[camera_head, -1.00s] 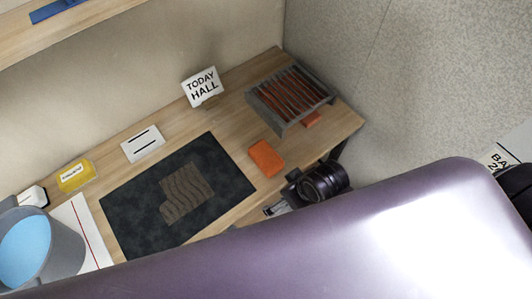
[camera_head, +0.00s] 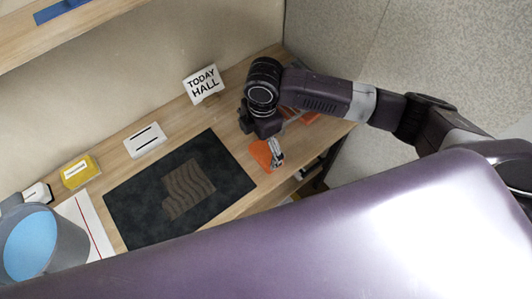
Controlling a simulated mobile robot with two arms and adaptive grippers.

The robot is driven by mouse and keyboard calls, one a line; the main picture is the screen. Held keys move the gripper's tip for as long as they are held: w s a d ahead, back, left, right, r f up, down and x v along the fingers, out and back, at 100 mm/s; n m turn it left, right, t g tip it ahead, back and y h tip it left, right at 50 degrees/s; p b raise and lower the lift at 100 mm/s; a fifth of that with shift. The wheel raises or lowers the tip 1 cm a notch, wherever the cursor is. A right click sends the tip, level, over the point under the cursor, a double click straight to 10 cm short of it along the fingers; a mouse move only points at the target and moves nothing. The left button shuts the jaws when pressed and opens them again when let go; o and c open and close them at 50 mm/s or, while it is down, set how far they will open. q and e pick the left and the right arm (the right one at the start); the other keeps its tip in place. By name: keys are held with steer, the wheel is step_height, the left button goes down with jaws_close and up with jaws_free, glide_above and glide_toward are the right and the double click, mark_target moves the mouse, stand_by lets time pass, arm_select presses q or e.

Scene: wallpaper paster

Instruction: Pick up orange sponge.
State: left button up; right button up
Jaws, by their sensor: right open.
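The orange sponge (camera_head: 260,152) lies on the wooden bench, just right of the dark mat. My right gripper (camera_head: 275,160) reaches down from above at the sponge's right side and covers part of it. Its fingers look open, with the tips over or beside the sponge; I cannot tell whether they touch it. My left gripper is out of view.
The dark mat (camera_head: 130,205) bears a wavy brown patch. A TODAY HALL sign (camera_head: 203,85) stands behind it. A white card (camera_head: 144,141), a yellow block (camera_head: 80,171) and a grey bucket (camera_head: 75,243) are to the left. My arm mostly hides the slatted rack.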

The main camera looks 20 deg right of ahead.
mark_target(266, 152)
steer(key=shift+w+d+r+n+h, duration=0.2)
steer(key=shift+w+d, duration=0.1)
steer(key=shift+d, duration=0.35)
steer(key=shift+w+d+r+n+h, duration=0.1)
steer(key=shift+w+d+r+h, duration=0.15)
steer(key=shift+d, duration=0.35)
steer(key=shift+d+f, duration=0.1)
steer(key=shift+f, duration=0.2)
step_height(266, 152, down, 6)
steer(key=shift+w+f+p, duration=0.1)
steer(key=shift+p, duration=1)
steer(key=shift+f, duration=0.5)
steer(key=c, duration=1.1)
steer(key=shift+c, duration=0.2)
steer(key=shift+r, duration=0.1)
step_height(266, 152, up, 20)
steer(key=b, duration=0.3)
